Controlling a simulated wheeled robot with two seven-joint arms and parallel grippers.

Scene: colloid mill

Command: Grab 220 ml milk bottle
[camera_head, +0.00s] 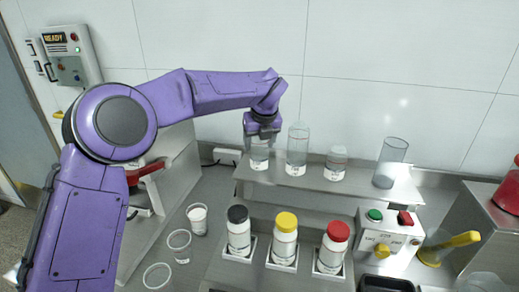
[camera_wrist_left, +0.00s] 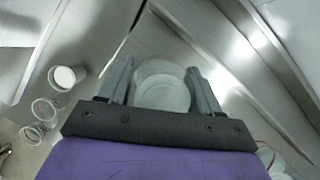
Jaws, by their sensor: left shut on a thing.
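My left gripper (camera_head: 262,134) reaches down from above at the left end of the raised metal shelf. It is shut on a clear bottle (camera_head: 259,157) with a small pale label; the label text is too small to read. The bottle is upright at the shelf, and its upper part is hidden by the gripper. In the left wrist view, the bottle's round translucent top (camera_wrist_left: 162,88) lies between the two fingers of the left gripper (camera_wrist_left: 160,82). My right gripper is not in view.
A taller clear bottle (camera_head: 297,152), a shorter one (camera_head: 336,163) and a beaker (camera_head: 390,163) stand on the shelf (camera_head: 370,196) to the right. Below are black-capped (camera_head: 239,233), yellow-capped (camera_head: 284,242) and red-capped (camera_head: 333,248) bottles. Cups (camera_head: 197,219) stand at left.

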